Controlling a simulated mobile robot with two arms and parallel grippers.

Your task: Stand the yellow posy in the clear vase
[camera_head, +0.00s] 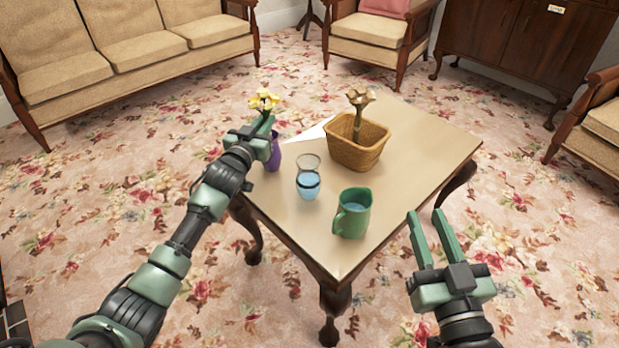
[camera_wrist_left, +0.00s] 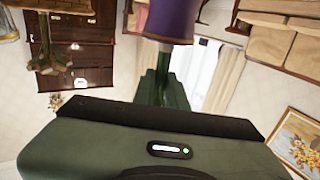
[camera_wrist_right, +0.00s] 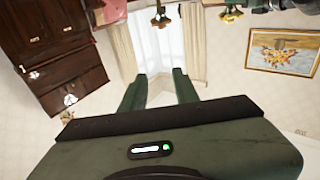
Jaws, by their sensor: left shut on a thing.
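The yellow posy (camera_head: 265,101) stands upright at the table's far left edge, its blooms above my left gripper (camera_head: 269,136). My left gripper is shut on its green stem, which also shows in the left wrist view (camera_wrist_left: 164,68). The stem's lower end is at the mouth of a purple vase (camera_head: 274,158), which also shows in the left wrist view (camera_wrist_left: 172,20); how deep it sits is hidden. The clear vase (camera_head: 308,166) stands upright on the table, right of the purple vase, with blue water and no flowers. My right gripper (camera_head: 426,216) is open and empty, off the table's right front.
A wicker basket (camera_head: 353,151) holding brownish flowers (camera_head: 360,100) stands behind. The table's right side (camera_head: 430,150) is clear. A sofa and armchairs stand around.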

